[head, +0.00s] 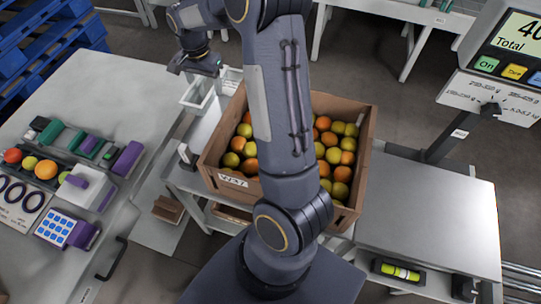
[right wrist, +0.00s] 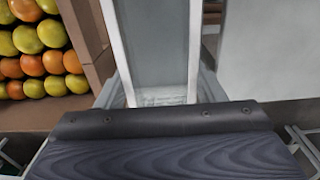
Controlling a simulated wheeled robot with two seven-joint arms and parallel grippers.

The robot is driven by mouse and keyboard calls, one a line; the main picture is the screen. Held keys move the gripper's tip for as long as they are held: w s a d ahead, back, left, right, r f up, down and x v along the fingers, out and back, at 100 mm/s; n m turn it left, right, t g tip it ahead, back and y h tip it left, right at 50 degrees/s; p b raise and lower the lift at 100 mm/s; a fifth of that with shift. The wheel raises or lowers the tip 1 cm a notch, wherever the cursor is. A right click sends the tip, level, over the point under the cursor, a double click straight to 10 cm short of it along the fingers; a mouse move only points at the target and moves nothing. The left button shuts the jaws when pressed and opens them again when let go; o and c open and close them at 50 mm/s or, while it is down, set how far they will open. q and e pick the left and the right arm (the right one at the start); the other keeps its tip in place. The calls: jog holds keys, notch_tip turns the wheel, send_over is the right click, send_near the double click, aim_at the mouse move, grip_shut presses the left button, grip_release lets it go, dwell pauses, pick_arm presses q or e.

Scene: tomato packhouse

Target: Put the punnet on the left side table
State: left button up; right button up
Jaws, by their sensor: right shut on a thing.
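The white punnet (head: 197,101) is at the upper middle left of the head view, beside the crate's far left corner. Its pale rim and grey inside also show in the right wrist view (right wrist: 160,45), and the part seen there looks empty. My right gripper (head: 212,70) is shut on the punnet's rim; its fingertips are largely hidden. The left side table (head: 110,85) is the broad grey top at the left, with its far part bare. The punnet is to the right of this table's edge. My left gripper is not in view.
A cardboard crate (head: 363,130) of orange and green tomatoes stands on the middle bench, partly behind my right arm. A sorting device (head: 92,190) and keypad (head: 62,228) occupy the left table's near part. A scale (head: 430,220) stands at the right. Blue pallets (head: 35,40) are at the far left.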

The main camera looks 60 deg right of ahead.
jog(key=b, duration=0.2)
send_over(215, 120)
jog(key=s+a, duration=0.2)
jog(key=s, duration=0.1)
notch_tip(215, 120, down, 6)
jog(key=f, duration=0.5)
jog(key=shift+w+f, duration=0.15)
jog(key=shift+w, duration=0.05)
jog(key=shift+f+b, duration=0.35)
jog(key=shift+f, duration=1.95)
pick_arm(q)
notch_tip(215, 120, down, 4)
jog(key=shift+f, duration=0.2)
pick_arm(e)
jog(key=shift+f, duration=0.1)
jog(key=o, duration=0.9)
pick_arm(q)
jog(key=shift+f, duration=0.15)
pick_arm(e)
jog(key=shift+o, duration=0.2)
